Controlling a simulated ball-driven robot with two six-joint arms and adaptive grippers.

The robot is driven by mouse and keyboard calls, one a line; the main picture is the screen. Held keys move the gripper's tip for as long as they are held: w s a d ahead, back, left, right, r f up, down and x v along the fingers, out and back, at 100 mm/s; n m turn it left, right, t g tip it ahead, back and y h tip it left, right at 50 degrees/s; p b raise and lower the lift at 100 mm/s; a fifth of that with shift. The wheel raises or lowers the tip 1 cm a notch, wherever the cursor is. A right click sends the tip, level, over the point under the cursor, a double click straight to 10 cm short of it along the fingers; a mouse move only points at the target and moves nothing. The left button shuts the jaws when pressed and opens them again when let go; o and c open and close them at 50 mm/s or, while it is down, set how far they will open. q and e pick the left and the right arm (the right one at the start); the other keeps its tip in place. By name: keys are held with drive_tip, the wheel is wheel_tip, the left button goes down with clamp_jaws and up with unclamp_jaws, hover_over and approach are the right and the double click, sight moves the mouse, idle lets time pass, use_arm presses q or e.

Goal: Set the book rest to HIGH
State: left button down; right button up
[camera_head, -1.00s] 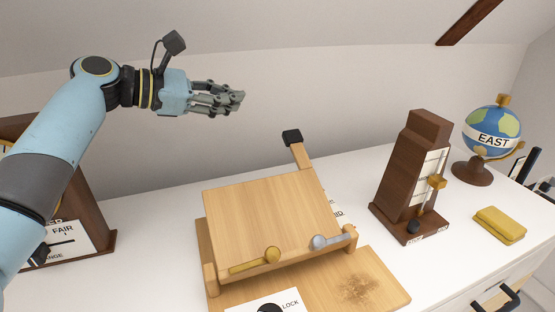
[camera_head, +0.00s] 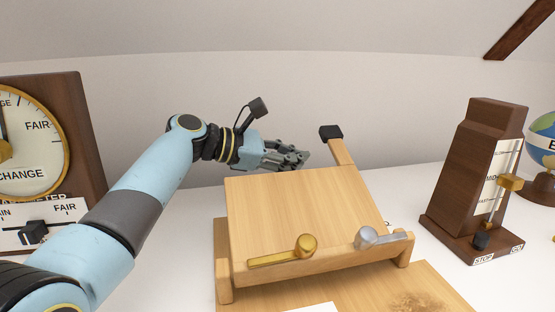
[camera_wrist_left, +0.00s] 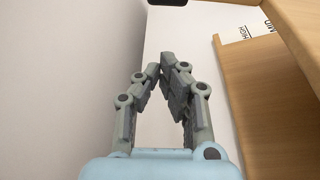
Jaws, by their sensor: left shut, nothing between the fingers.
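The book rest (camera_head: 300,210) is a pale wooden sloped board with a front ledge, standing on a wooden base. Behind its upper right edge a wooden bar (camera_head: 342,152) sticks up, topped by a black knob (camera_head: 331,132). My left gripper (camera_head: 303,158) is shut and empty, just beyond the board's top edge, left of the bar and apart from the knob. In the left wrist view its fingertips (camera_wrist_left: 167,65) converge. A white label (camera_wrist_left: 250,32) there reads HIGH and MID beside the wooden parts. The bar's lower end is hidden. My right gripper is not in view.
A brass clip (camera_head: 285,254) and a silver clip (camera_head: 380,237) sit on the ledge. A dark wooden metronome-like box (camera_head: 470,170) stands at right, a globe (camera_head: 545,140) beyond it. A barometer (camera_head: 85,140) stands at left. The wall (camera_head: 250,80) is close behind.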

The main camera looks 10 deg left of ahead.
use_arm(q)
drive_tip(key=b+x, duration=0.1)
drive_tip(key=x, duration=0.3)
drive_tip(key=shift+a+f, duration=0.1)
drive_tip(key=shift+f, duration=0.05)
drive_tip(key=shift+s+d+r+p, duration=0.15)
drive_tip(key=shift+s+r, duration=0.15)
drive_tip(key=shift+r, duration=0.35)
drive_tip(key=shift+s+r+p, duration=0.15)
drive_tip(key=shift+s+r, duration=0.15)
drive_tip(key=shift+r, duration=0.35)
drive_tip(key=shift+s+d+r+p, duration=0.15)
drive_tip(key=shift+s+r, duration=0.15)
drive_tip(key=shift+r, duration=0.35)
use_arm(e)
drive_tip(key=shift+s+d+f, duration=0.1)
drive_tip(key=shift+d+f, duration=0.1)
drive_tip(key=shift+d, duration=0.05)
use_arm(q)
drive_tip(key=shift+a, duration=0.1)
